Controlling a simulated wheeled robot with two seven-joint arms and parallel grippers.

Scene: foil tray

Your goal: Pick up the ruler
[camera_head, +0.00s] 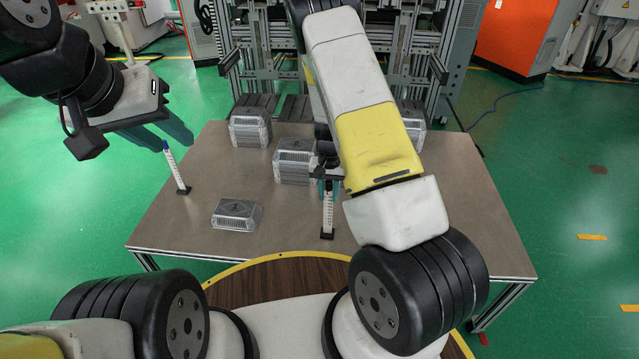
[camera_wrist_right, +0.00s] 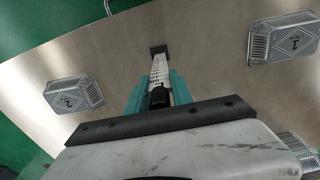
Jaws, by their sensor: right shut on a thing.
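A white ruler (camera_head: 328,212) with dark markings stands upright on a small black base near the front middle of the table. My right gripper (camera_head: 328,182) is at its upper part, and its teal fingers are shut on it. The right wrist view shows the ruler (camera_wrist_right: 160,72) between the teal fingers (camera_wrist_right: 157,95), with its black base at the far end. A second similar ruler (camera_head: 175,167) stands slightly tilted at the table's left edge, on a dark base. My left gripper (camera_head: 164,134) is in the air near its top; I cannot tell its opening.
A foil tray (camera_head: 237,214) lies at the table's front left. Stacked foil trays (camera_head: 250,129) stand at the back left, more (camera_head: 294,161) in the middle, and others (camera_head: 413,124) at the back right. The table's right side (camera_head: 470,215) is clear.

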